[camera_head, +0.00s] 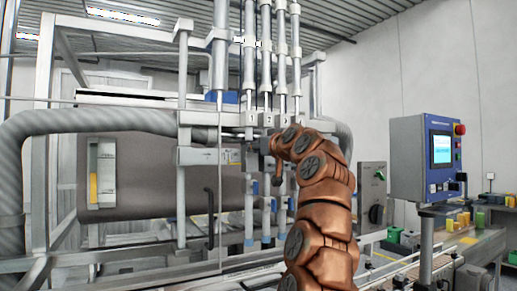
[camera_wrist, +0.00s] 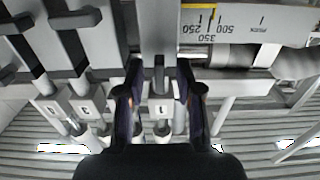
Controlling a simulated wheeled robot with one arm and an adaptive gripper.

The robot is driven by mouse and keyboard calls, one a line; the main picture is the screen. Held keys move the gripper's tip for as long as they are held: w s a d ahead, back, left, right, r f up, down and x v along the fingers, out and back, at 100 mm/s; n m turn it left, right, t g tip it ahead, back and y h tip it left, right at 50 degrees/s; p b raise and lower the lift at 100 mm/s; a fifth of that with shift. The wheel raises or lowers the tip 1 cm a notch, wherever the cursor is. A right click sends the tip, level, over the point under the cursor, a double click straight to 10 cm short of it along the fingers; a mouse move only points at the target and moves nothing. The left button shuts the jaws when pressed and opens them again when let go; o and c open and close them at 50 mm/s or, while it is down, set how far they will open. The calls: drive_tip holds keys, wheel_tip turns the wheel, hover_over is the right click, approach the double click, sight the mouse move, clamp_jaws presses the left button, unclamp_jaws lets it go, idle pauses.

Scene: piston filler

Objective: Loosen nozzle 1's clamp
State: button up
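In the wrist view, my gripper (camera_wrist: 158,68) has its two dark fingers apart, one on each side of a light grey upright part (camera_wrist: 158,35) in line with nozzle 1. I cannot tell whether the fingers touch this part. The nozzle 1 label plate (camera_wrist: 162,110) shows between the fingers, upside down. Nozzle 1's clamp is partly hidden by the fingers, so how tight it is cannot be told. In the head view, my copper arm reaches up to the nozzle row and hides nozzle 1's clamp and most of my gripper.
A scale plate (camera_wrist: 232,22) is at the upper right. In the head view, a blue control panel (camera_head: 421,158) and a grey switch box (camera_head: 372,196) stand right of my arm.

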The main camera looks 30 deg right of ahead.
drive_tip(key=s+a, duration=0.1)
drive_tip(key=s, duration=1.1)
idle(1.7)
idle(0.4)
